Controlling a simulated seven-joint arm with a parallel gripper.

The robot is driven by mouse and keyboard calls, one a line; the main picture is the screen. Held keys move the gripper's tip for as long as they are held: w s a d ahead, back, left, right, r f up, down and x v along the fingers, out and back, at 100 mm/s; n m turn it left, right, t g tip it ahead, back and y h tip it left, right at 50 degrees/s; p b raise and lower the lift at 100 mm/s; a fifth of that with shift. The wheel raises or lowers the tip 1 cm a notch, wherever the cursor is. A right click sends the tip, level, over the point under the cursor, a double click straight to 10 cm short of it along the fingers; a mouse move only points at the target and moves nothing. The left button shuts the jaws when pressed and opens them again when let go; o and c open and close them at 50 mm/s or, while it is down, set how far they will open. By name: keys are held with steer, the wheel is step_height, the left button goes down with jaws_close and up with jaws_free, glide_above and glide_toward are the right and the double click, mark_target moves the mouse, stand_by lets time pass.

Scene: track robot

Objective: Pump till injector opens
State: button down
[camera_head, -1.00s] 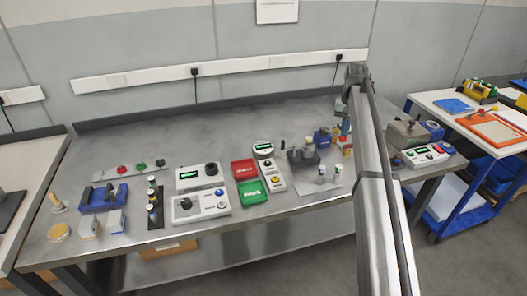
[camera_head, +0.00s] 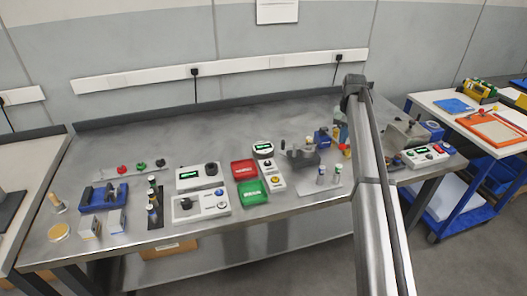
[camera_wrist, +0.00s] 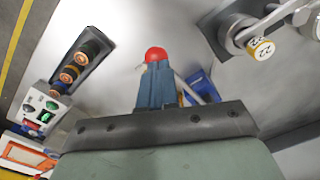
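In the wrist view, my gripper (camera_wrist: 156,66) has its blue-grey fingers close together in front of the dark bar. A red ball knob (camera_wrist: 155,54) sits at the fingertips, and the fingers appear shut on it. A thin rod beside the fingers runs down to the right, partly hidden. Bright blue parts (camera_wrist: 201,84) lie just right of the fingers. A silver round fitting with a yellow-and-white numbered cap (camera_wrist: 260,48) is at the upper right. In the head view, my arm hides the gripper and much of the bench's right part. I cannot tell whether the injector is open.
The steel bench (camera_head: 230,130) holds white control boxes (camera_head: 200,205), a red tray (camera_head: 244,170), a green tray (camera_head: 254,193) and a blue fixture (camera_head: 103,197). A grey device (camera_head: 405,133) stands right of my arm. The bench's back strip is clear.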

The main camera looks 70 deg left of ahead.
steer(key=shift+f, duration=1.35)
steer(key=shift+r, duration=0.2)
step_height(320, 180, up, 10)
stand_by(0.8)
stand_by(0.4)
